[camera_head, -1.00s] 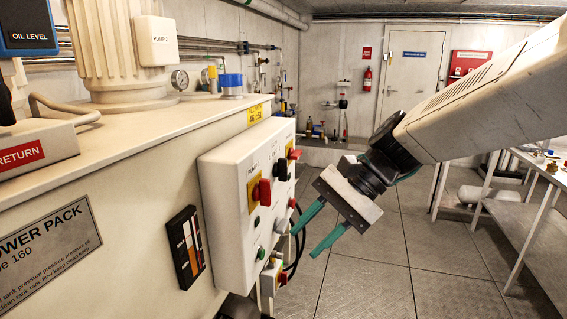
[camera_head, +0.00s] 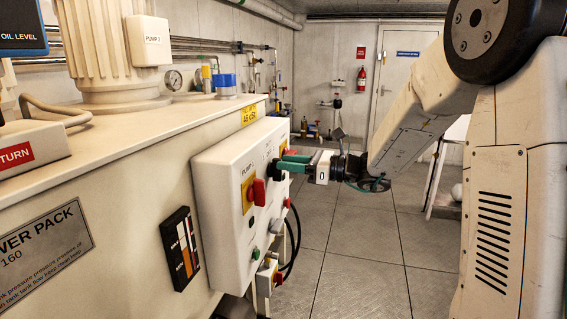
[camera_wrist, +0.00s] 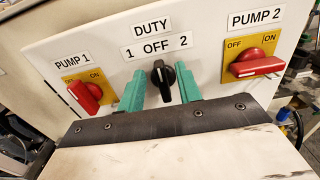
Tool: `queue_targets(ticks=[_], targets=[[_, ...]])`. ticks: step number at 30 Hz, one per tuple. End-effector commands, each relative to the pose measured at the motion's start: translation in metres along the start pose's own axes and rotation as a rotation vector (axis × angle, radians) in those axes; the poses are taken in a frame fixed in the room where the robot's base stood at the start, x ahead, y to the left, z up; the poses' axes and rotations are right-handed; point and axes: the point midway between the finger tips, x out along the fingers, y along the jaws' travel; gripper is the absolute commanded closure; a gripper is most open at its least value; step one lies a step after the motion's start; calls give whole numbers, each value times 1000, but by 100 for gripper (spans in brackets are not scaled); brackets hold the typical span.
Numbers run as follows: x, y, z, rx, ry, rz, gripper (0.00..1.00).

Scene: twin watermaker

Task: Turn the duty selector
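The duty selector (camera_wrist: 162,78) is a black knob on a white panel, under the label DUTY with marks 1, OFF and 2. In the wrist view its pale pointer line is near OFF. My gripper (camera_head: 283,161) is at the panel face, its green fingers pointing into it. In the wrist view the fingers stand open on either side of the knob, with a visible gap on each side. In the head view the fingers partly hide the knob.
The red PUMP 1 switch (camera_wrist: 87,95) is left of the fingers and the red PUMP 2 switch (camera_wrist: 256,65) is right. Both have yellow plates. A small box with a red button (camera_head: 278,278) and black cables hang below the panel. The floor (camera_head: 350,270) beside it is clear.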

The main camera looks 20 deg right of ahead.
Motion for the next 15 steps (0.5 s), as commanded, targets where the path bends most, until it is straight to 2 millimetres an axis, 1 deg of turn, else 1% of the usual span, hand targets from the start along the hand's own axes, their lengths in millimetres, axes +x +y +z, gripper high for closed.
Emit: queue_targets(ticks=[1,5,14,15], targets=[[7,1,0,0,0,3,65],[17,1,0,-1,0,2,65],[19,0,0,-2,0,1,65],[19,0,0,-2,0,1,77]])
